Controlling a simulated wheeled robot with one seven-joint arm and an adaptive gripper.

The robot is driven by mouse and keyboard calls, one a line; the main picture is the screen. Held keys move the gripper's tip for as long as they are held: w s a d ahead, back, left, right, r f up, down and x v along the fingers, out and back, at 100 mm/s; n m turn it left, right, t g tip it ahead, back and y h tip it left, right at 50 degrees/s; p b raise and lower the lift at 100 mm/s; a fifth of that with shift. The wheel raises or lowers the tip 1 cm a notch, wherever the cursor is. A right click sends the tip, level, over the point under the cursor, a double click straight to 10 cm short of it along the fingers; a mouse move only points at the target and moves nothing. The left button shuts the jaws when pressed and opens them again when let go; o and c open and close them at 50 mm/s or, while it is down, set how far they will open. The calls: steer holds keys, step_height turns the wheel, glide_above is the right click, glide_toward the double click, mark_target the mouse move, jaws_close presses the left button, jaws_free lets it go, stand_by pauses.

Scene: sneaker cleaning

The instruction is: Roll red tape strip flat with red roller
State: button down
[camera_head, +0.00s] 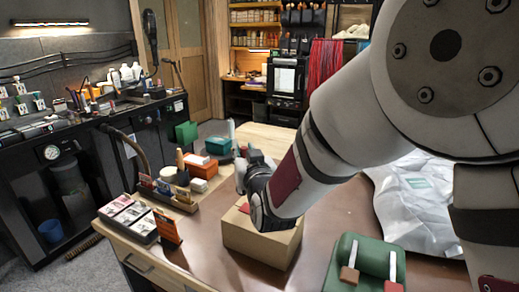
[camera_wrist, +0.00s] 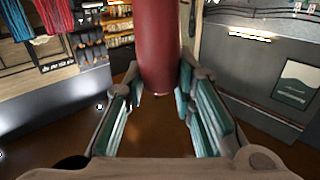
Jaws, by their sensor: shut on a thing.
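A dark red cylinder, which looks like the red roller (camera_wrist: 158,45), stands between the teal-padded fingers of my gripper (camera_wrist: 158,105) in the wrist view. Its upper end runs out of the picture. In the head view my gripper (camera_head: 248,172) is at the top of the cardboard box (camera_head: 262,243), and the roller cannot be made out there. A small red patch, probably the red tape strip (camera_head: 244,208), shows on the box top beside my gripper. My gripper and wrist hide much of the box top, so I cannot tell whether the roller touches the tape.
A green holder (camera_head: 343,264) with white-stemmed tools, one brown-ended and one red-ended, stands right of the box. Crumpled white sheeting (camera_head: 413,205) lies behind it. A card display (camera_head: 128,216) and an organizer tray (camera_head: 172,199) stand left. Some brown tabletop (camera_head: 320,228) is bare.

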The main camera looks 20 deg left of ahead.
steer(key=shift+f+b, duration=0.85)
steer(key=shift+f, duration=1.55)
steer(key=shift+f+b, duration=0.4)
steer(key=shift+f, duration=0.25)
steer(key=shift+d, duration=0.15)
